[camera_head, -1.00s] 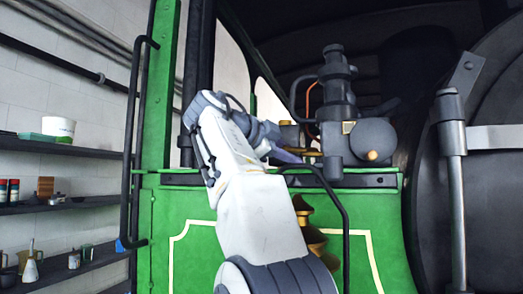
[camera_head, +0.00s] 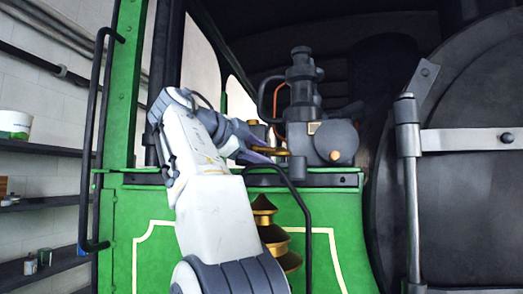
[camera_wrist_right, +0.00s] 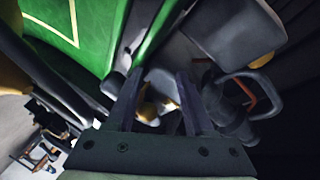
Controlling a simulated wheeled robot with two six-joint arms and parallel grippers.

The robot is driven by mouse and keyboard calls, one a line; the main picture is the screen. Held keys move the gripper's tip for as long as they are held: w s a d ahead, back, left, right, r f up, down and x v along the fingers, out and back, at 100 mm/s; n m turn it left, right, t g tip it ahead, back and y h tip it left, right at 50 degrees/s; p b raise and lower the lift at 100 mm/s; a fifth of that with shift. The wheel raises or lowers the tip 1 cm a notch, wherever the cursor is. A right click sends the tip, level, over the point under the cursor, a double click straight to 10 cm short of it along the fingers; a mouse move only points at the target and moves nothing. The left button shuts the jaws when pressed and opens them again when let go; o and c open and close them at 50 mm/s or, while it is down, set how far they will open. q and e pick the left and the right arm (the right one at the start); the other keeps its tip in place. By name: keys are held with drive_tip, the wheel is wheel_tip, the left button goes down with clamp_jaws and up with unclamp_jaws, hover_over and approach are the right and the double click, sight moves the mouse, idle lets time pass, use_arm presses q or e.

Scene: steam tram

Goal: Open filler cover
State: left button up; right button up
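My right arm reaches up in front of the green tram side, with its gripper (camera_head: 268,155) at the ledge beside the dark machinery. In the right wrist view, the two fingers (camera_wrist_right: 158,100) stand apart, and brass-coloured parts show in and beyond the gap. I cannot tell whether they touch anything. In the head view, a brass rod (camera_head: 270,150) shows by the fingertips, and a small part with a brass top (camera_head: 258,130) stands behind. I cannot tell for sure which part is the filler cover; the arm hides some of this area. My left gripper is out of view.
A dark pump-like fitting (camera_head: 304,95) with a round drum (camera_head: 336,142) stands right of the gripper. A dark curved pipe (camera_head: 300,205) and a black handrail (camera_head: 92,150) run near the arm. The large round boiler door (camera_head: 470,190) fills the right.

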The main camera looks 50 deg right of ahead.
drive_tip(key=p+v, duration=0.1)
drive_tip(key=v, duration=0.9)
drive_tip(key=shift+a+r, duration=0.2)
drive_tip(key=shift+a, duration=0.05)
